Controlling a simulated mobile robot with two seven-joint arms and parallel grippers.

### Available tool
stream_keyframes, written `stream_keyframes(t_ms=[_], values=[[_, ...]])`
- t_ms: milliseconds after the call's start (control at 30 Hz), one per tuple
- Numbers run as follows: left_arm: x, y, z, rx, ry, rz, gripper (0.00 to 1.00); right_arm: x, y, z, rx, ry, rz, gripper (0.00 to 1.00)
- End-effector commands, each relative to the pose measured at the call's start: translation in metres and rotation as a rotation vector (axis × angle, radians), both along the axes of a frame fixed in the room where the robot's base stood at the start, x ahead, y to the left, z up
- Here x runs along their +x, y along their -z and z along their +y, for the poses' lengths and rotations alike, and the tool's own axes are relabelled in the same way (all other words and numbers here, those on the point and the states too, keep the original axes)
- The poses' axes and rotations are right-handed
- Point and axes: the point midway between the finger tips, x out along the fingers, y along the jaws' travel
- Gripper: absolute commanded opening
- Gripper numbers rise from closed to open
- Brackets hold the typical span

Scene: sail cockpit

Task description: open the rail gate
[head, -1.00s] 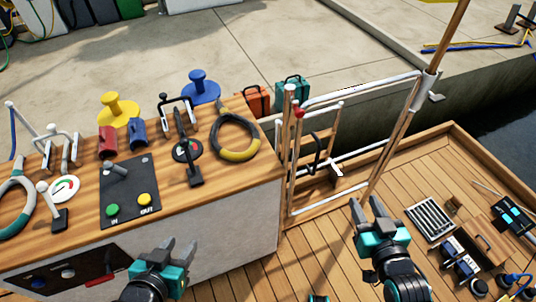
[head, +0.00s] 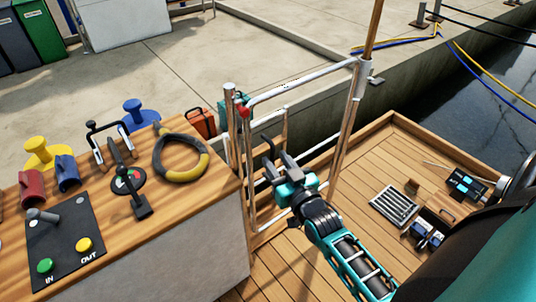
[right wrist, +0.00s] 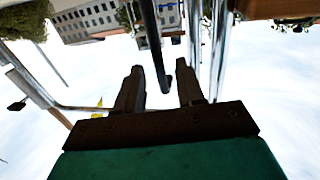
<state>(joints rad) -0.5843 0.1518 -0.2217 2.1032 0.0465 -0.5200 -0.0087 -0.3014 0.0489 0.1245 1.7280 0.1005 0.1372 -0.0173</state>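The rail gate (head: 300,84) is a pale metal tube frame spanning the gap between the post by the counter and the wood-coloured post at right. A red piece (head: 244,111) sits at the left end of its top rail. A dark curved handle (head: 268,142) stands inside the frame, just beyond my right gripper (head: 277,160). In the right wrist view, my right gripper (right wrist: 158,78) is open, and a dark bar (right wrist: 153,40) ends between its fingers. I cannot tell whether they touch it. The gripper hides the gate's lower middle. My left gripper is out of view.
The wooden counter (head: 200,190) at left holds a black panel (head: 66,236), a yellow-black ring (head: 182,158) and levers. A grate (head: 395,206) and devices lie on the deck at right.

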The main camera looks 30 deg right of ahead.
Motion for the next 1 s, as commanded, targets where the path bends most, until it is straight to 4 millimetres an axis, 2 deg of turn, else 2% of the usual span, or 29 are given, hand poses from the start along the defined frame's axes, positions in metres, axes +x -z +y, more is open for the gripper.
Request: stream_keyframes(t_ms=[100,300,667,1000], values=[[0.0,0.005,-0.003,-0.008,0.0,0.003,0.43,0.022,0.001,-0.003,-0.001,0.0,-0.003,0.38],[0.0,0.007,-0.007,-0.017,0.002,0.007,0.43,0.042,0.001,-0.005,-0.001,0.0,-0.001,0.38],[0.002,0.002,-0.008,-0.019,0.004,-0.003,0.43,0.047,0.0,-0.006,-0.001,-0.001,0.001,0.38],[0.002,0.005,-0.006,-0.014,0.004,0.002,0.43,0.047,0.0,-0.006,-0.001,-0.001,0.001,0.06]])
